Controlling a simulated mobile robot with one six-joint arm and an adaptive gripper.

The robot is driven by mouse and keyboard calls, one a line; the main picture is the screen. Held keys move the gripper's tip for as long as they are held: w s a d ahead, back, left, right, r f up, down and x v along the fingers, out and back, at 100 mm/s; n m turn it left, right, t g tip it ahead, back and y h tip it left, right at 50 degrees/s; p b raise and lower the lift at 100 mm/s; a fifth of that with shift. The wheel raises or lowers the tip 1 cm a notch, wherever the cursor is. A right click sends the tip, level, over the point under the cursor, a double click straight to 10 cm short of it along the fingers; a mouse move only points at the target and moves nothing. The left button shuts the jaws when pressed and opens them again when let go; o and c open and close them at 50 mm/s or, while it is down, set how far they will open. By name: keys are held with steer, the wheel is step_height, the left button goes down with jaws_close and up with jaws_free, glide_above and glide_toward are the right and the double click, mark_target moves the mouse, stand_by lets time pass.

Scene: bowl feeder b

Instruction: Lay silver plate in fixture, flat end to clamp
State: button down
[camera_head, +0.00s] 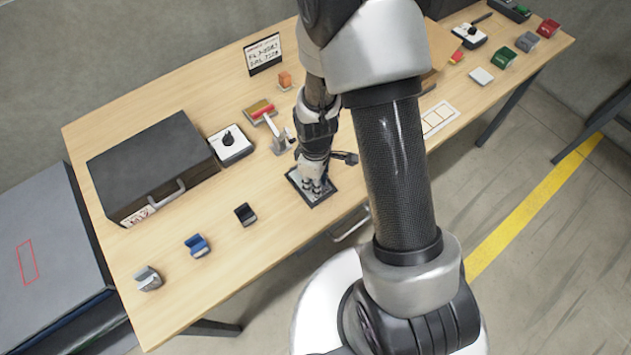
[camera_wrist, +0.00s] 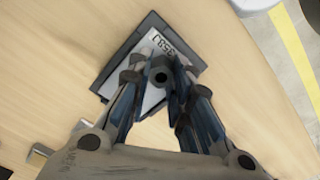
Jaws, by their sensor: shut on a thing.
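My gripper (camera_head: 315,187) is low over a black-rimmed tray (camera_head: 328,200) near the table's front edge. In the wrist view, the fingers (camera_wrist: 160,82) are closed about a small grey piece with a round, dark-holed end (camera_wrist: 160,74), which looks like the silver plate. Most of it is hidden, so I cannot tell where its flat end points or whether it touches the tray. The tray (camera_wrist: 108,86) has a pale inside with dark lettering.
A white box with a black knob (camera_head: 231,145) and a large dark case (camera_head: 150,165) stand left. Black (camera_head: 245,214), blue (camera_head: 197,245) and grey (camera_head: 148,278) holders line the front left. An orange block (camera_head: 285,80) and a sign (camera_head: 262,54) stand behind.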

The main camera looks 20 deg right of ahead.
steer(key=shift+f, duration=0.15)
steer(key=c, duration=1.5)
jaws_free()
steer(key=shift+o, duration=0.2)
steer(key=s+r+m+t+p, duration=0.1)
steer(key=s+r+m+p, duration=0.1)
steer(key=r, duration=1.2)
steer(key=s+r+m+t+p, duration=0.1)
steer(key=s+r+m+p, duration=0.1)
steer(key=r, duration=1.1)
steer(key=s+r+m+t, duration=0.2)
steer(key=s+r+m, duration=0.3)
steer(key=s+r, duration=0.4)
steer(key=shift+s+r+m+t, duration=0.3)
steer(key=shift+s+r, duration=0.05)
steer(key=shift+s, duration=0.75)
